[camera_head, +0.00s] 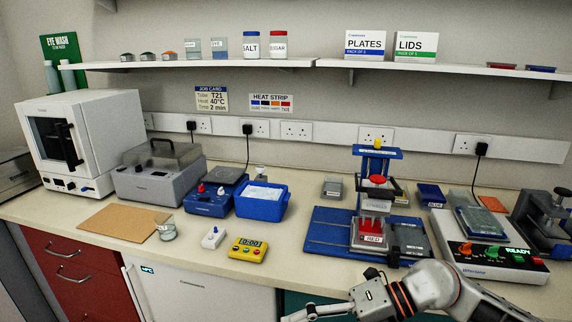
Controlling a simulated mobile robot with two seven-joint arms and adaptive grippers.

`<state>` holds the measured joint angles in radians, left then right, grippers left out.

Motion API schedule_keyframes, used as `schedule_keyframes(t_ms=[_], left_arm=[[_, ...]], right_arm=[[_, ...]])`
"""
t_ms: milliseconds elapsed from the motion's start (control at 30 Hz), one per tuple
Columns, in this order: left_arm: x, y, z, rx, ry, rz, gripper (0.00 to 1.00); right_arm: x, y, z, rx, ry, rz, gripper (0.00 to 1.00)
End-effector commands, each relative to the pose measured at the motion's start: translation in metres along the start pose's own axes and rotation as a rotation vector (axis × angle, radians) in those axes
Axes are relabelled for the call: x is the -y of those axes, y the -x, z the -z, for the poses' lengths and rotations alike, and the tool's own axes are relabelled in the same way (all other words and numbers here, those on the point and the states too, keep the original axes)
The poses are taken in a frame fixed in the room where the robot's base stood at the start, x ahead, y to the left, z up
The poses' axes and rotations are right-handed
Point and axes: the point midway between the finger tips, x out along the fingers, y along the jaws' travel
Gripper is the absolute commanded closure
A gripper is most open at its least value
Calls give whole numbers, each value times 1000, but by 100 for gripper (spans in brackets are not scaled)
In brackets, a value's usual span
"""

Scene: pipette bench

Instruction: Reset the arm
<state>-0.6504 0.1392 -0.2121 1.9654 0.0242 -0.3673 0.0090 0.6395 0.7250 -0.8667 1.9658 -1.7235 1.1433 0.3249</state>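My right arm comes in from the lower right, its white and grey links lying across the front of the bench. My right gripper (312,313) points left at the bottom edge, in front of the bench's front edge. It is partly cut off by the frame, so I cannot tell whether it is open or shut. I see nothing clearly held in it. My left arm and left gripper are not in view.
A blue press stand (377,153) with a red-capped unit stands behind my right arm on a blue mat (328,233). A heater reading READY (488,262) stands at right. A yellow timer (248,250), blue tub (262,207) and glass beaker (167,232) are left of it. Bench front between timer and mat is clear.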

Motion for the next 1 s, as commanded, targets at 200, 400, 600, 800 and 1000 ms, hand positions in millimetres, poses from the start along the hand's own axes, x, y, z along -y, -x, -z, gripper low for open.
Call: schedule_keyframes(t_ms=[200,400,600,800,1000], left_arm=[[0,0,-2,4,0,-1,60],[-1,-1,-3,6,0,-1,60],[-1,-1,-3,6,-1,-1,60],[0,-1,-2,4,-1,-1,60],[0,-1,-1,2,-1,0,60]], right_arm=[[-62,-22,2,106,-226,-490,24],[-54,1,-32,335,-548,-823,24],[37,28,-54,637,-968,-1002,24],[170,32,-19,921,-1415,-1007,24],[270,20,52,1101,-1766,-915,24]])
